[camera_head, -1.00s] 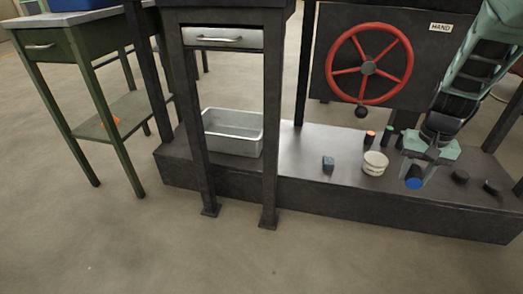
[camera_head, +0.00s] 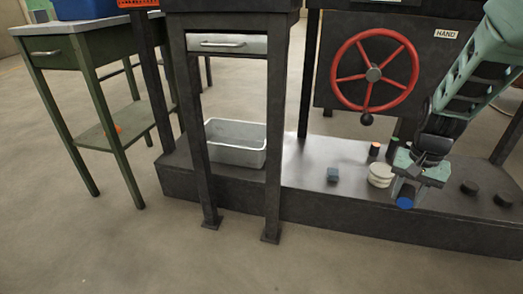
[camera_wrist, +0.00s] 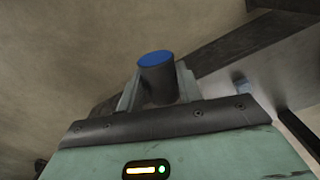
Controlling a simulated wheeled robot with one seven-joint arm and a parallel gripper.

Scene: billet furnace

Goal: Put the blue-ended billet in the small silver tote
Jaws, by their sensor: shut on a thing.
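The blue-ended billet (camera_head: 404,202) is a short dark cylinder with a bright blue end face. My gripper (camera_head: 408,188) is shut on it near the front edge of the dark platform, at the right in the head view. In the wrist view the billet (camera_wrist: 157,75) stands between the two fingers of my gripper (camera_wrist: 155,90), blue end outward. The small silver tote (camera_head: 236,154) is an open metal bin on the same platform, well left of my gripper, behind the legs of a dark stand. Its inside looks empty where visible.
The dark platform (camera_head: 320,203) also holds a small blue-grey block (camera_head: 332,175), a pale round stack (camera_head: 380,176), an orange-topped cylinder (camera_head: 374,149) and dark discs (camera_head: 469,187). The stand's leg (camera_head: 273,150) partly blocks the tote's front. A red handwheel (camera_head: 376,73) is behind. Floor in front is clear.

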